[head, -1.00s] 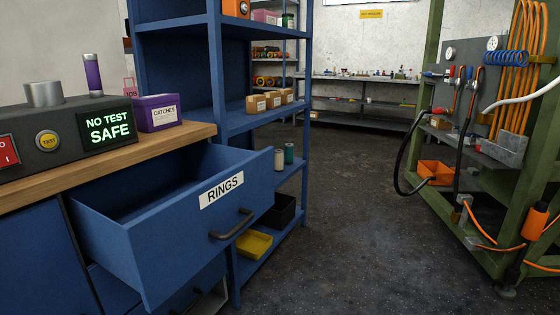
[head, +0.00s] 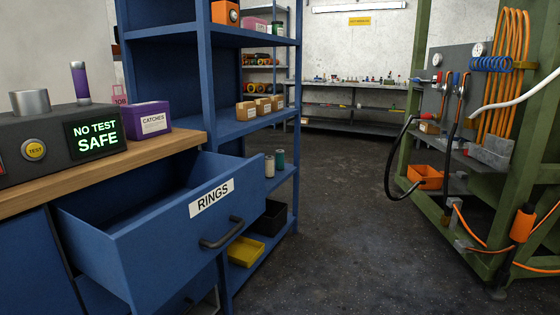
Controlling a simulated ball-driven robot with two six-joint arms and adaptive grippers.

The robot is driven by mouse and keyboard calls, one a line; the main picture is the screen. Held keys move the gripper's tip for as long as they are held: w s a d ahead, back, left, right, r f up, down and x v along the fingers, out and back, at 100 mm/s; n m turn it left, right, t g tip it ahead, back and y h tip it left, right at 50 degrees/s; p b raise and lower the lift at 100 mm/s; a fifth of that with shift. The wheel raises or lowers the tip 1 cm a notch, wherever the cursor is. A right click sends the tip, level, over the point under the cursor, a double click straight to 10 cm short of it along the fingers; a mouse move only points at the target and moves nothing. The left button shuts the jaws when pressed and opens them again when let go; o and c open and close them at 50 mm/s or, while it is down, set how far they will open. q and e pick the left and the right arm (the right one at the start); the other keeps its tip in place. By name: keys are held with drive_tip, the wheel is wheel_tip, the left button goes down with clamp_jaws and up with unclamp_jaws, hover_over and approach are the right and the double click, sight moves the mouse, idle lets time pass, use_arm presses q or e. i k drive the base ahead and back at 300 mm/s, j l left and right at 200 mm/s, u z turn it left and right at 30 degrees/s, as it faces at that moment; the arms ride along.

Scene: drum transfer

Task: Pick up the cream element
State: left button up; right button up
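A small cream cylinder (head: 269,166) stands upright on a lower shelf of the blue shelving unit, just beyond the open drawer. A teal cylinder (head: 280,160) stands close to its right. The drawer's far corner is close in front of them in the picture. Neither of my grippers is in view.
The blue drawer (head: 115,244) labelled RINGS is pulled out and looks empty where I see inside. A yellow tray (head: 246,251) and a black bin (head: 269,217) sit lower on the shelves. A green rack (head: 484,230) with hoses stands right. The floor (head: 350,235) between is clear.

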sight(270, 160)
drive_tip(key=i+u, duration=0.1)
drive_tip(key=u, duration=0.85)
drive_tip(key=i+l+u, duration=0.15)
drive_tip(key=l+u, duration=0.2)
drive_tip(key=i+l+u, duration=0.15)
drive_tip(key=l+u, duration=0.25)
drive_tip(key=l, duration=0.15)
drive_tip(key=l+u, duration=0.35)
drive_tip(key=l, duration=0.15)
